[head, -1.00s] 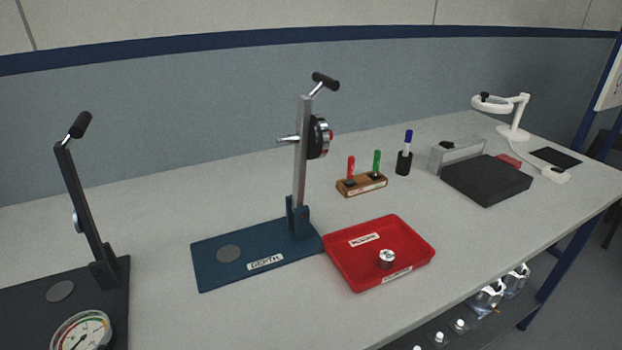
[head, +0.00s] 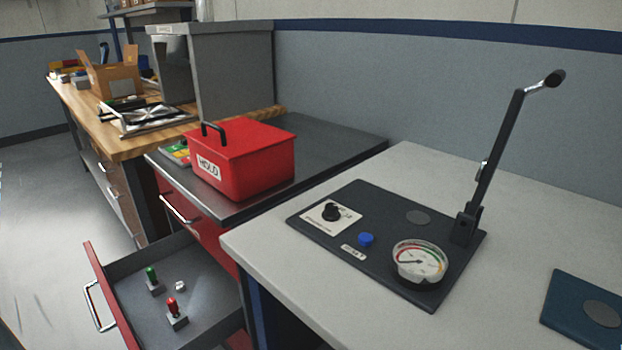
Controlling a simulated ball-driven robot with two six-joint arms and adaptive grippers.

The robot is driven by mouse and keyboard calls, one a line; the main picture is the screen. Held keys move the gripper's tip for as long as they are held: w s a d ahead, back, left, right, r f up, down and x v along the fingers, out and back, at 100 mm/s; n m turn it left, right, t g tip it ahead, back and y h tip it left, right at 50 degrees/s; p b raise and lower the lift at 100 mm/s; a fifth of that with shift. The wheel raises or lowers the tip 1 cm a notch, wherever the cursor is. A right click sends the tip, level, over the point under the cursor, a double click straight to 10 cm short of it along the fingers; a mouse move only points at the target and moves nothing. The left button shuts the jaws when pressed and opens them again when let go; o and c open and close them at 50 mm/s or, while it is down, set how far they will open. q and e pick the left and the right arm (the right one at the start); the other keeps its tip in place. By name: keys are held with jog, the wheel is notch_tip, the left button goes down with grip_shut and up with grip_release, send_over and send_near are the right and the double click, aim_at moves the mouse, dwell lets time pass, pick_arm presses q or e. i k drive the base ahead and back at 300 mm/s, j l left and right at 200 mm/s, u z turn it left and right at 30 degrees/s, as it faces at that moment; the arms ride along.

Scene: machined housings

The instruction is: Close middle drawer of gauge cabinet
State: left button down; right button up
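The gauge cabinet (head: 335,152) has a dark top and red drawer fronts, and it stands between the wooden bench and the light grey table. One lower drawer (head: 205,283) is pulled well out toward the lower left. Its red front (head: 107,290) carries a metal handle (head: 97,306). Inside lie a green-topped piece (head: 152,280), a red-topped piece (head: 175,313) and a small pale part (head: 181,286). The drawer above it (head: 188,208) is shut. Another red surface shows below the open drawer, mostly hidden. Neither of my grippers is in view.
A red HOLD box (head: 245,160) stands on the cabinet top. The grey table (head: 300,265) holds a black gauge stand (head: 375,215) near the cabinet. A wooden bench (head: 140,140) stands behind. Open floor (head: 50,220) lies left of the drawer.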

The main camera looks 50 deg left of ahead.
aim_at(211, 301)
jog(key=u, duration=0.45)
jog(key=k+j+u, duration=0.1)
jog(key=u, duration=0.75)
jog(key=j+u, duration=0.15)
jog(key=u, duration=0.3)
jog(key=k+j+u, duration=0.1)
jog(key=u, duration=0.35)
jog(key=j+u, duration=0.1)
jog(key=u, duration=0.35)
